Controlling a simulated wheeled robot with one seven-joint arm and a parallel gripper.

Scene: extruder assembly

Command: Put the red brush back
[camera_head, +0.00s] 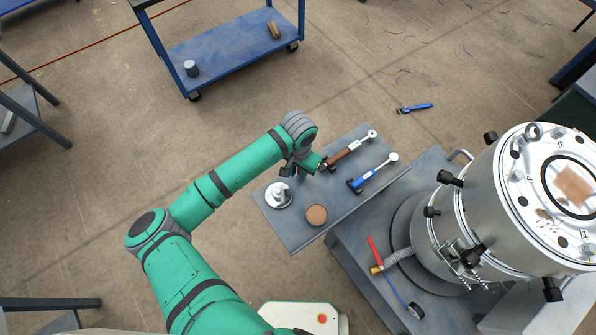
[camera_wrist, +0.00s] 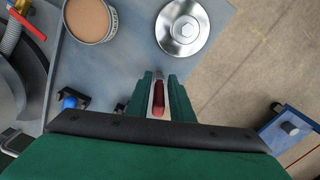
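The red brush (camera_head: 342,154) has a reddish-brown handle and a pale round end and is at the upper edge of the grey side shelf, next to a blue-handled tool of like shape (camera_head: 372,172). My gripper (camera_head: 318,166) is at the lower-left end of its handle. In the wrist view my gripper's fingers (camera_wrist: 162,92) are close together with the red handle end (camera_wrist: 158,104) between them; they look shut on it. The rest of the brush is hidden there by my gripper. Whether the brush touches the shelf is unclear.
The grey shelf (camera_head: 290,225) also bears a silver disc (camera_head: 278,195) and a brown-topped round tin (camera_head: 316,215). A large metal extruder vessel (camera_head: 505,200) stands at right, with a red-handled hose part (camera_head: 375,250) beside it. A blue cart (camera_head: 230,52) stands behind.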

